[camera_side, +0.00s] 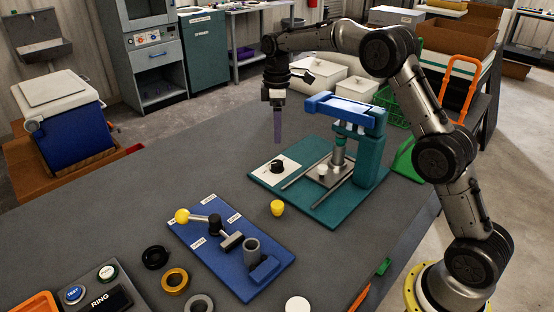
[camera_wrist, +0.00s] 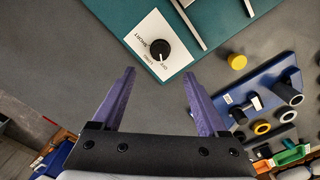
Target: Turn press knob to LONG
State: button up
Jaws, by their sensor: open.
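The press knob (camera_side: 278,166) is a black round dial on a white label plate (camera_side: 265,174) at the left of the teal press base (camera_side: 322,207). In the wrist view the knob (camera_wrist: 160,49) has a white mark at its lower edge. The mark appears to point toward the OFF print; SHORT and LONG are printed nearby. The press (camera_side: 350,115) with its blue top stands right of the knob. My gripper (camera_side: 277,140) hangs above and apart from the knob, purple fingers pointing down. In the wrist view my gripper (camera_wrist: 158,74) is open and empty, with the knob beyond its fingertips.
A blue board (camera_side: 225,250) with a yellow-balled lever lies nearer. Several rings (camera_side: 174,281) lie on the grey table. Two rails (camera_side: 316,178) run beside the knob plate. The table left of the press is clear.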

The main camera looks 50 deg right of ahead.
aim_at(277, 162)
notch_tip(277, 162, down, 11)
dwell(0.4)
grip_shut()
jog(key=shift+m, duration=0.3)
jog(key=m, duration=1.1)
dwell(0.5)
dwell(0.3)
